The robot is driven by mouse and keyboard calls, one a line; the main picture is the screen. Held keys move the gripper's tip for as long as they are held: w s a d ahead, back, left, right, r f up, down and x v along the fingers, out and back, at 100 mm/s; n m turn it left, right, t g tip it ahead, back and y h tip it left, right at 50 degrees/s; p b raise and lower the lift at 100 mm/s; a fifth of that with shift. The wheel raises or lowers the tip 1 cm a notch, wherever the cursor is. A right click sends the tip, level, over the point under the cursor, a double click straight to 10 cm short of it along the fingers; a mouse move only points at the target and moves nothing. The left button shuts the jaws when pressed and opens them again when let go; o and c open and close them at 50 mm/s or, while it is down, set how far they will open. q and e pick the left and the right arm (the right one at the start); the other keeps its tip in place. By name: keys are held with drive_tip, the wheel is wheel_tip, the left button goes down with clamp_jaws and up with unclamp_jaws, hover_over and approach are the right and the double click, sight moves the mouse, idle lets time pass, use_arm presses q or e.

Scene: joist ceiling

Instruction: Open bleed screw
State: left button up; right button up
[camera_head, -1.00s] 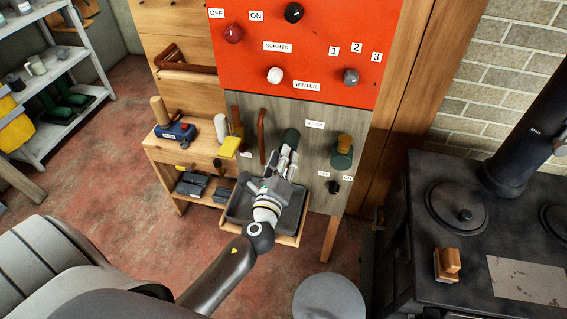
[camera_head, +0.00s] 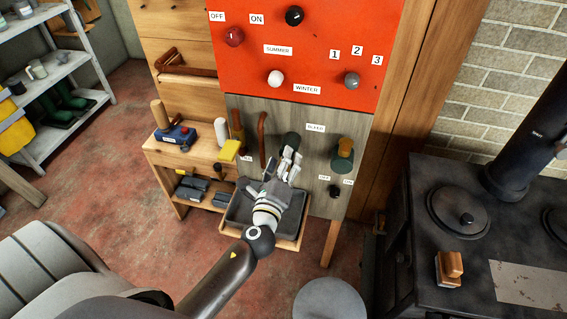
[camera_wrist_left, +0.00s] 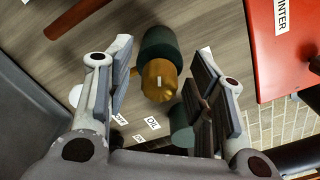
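A dark green fitting (camera_head: 291,139) stands out from the grey wood panel (camera_head: 285,113), left of the BLEED label (camera_head: 315,128). In the left wrist view this green fitting (camera_wrist_left: 160,42) carries a brass screw head (camera_wrist_left: 158,80) that faces the camera. My left gripper (camera_head: 289,165) is in front of the fitting. In the left wrist view the gripper's (camera_wrist_left: 158,92) fingers are wide apart, one on each side of the brass head, with visible gaps. In the head view the gripper hides the brass head. My right gripper is not in view.
A second green fitting with a brass top (camera_head: 343,149) is to the right, above a black knob (camera_head: 335,191). A red-brown handle (camera_head: 262,139) is close on the left. A dark tray (camera_head: 238,212) lies below. The stove (camera_head: 425,275) stands at right.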

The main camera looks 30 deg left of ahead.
use_arm(q)
drive_tip(key=shift+s, duration=0.1)
drive_tip(key=v, duration=1.2)
drive_tip(key=shift+a, duration=0.15)
